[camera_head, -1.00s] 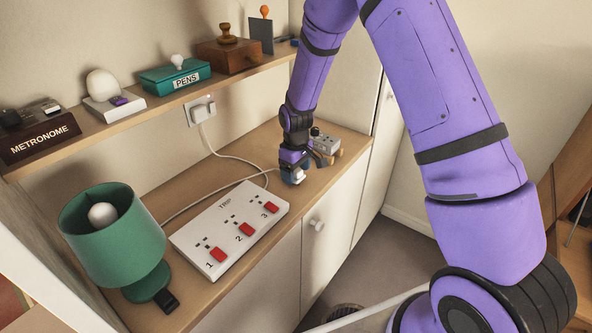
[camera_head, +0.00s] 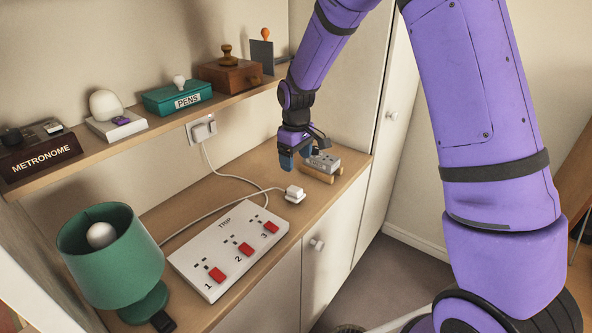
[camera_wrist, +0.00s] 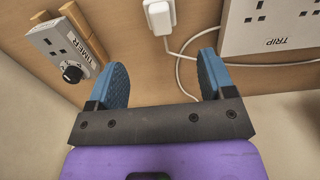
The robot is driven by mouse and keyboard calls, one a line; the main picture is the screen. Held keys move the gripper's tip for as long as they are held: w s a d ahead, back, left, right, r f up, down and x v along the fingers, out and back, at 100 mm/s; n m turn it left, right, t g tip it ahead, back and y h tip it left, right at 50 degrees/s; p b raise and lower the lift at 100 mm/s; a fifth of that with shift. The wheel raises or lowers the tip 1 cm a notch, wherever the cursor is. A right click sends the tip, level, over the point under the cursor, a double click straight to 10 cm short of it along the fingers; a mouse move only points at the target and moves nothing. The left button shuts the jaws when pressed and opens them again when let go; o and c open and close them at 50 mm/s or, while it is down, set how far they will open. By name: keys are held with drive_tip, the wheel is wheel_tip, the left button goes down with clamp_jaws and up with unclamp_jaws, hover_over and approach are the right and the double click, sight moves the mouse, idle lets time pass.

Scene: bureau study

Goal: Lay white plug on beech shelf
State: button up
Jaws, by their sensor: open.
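The white plug (camera_head: 294,193) lies on the lower pale wooden shelf (camera_head: 248,172), beyond the trip power strip, with its cable trailing left. It also shows at the top of the wrist view (camera_wrist: 159,16). My gripper (camera_head: 295,162) is open and empty, above the shelf and behind the plug, apart from it. In the wrist view both blue fingers of my gripper (camera_wrist: 164,72) are spread, with nothing between them. The plug's pins are not clearly visible.
The trip power strip (camera_head: 215,262) with red switches lies at the front. A grey timer socket (camera_head: 322,160) on wooden rails is right of my gripper. A green lamp (camera_head: 110,250) stands at left. An upper shelf (camera_head: 150,128) holds several items. Another plug sits in the wall socket (camera_head: 203,128).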

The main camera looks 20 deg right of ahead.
drive_tip(key=s+d+r+m+t, duration=0.1)
drive_tip(key=s+d+r+m, duration=0.1)
drive_tip(key=s+r, duration=0.65)
drive_tip(key=s+d+r+m+t, duration=0.1)
drive_tip(key=s+d+r+t, duration=0.1)
drive_tip(key=s+r, duration=0.65)
drive_tip(key=s+d+r+m+t, duration=0.1)
drive_tip(key=s+r, duration=0.3)
drive_tip(key=s, duration=0.4)
drive_tip(key=s+d+r+m+t, duration=0.1)
drive_tip(key=s+d+r+m, duration=0.1)
drive_tip(key=s, duration=0.7)
drive_tip(key=shift+r+m, duration=0.4)
drive_tip(key=shift+r, duration=0.5)
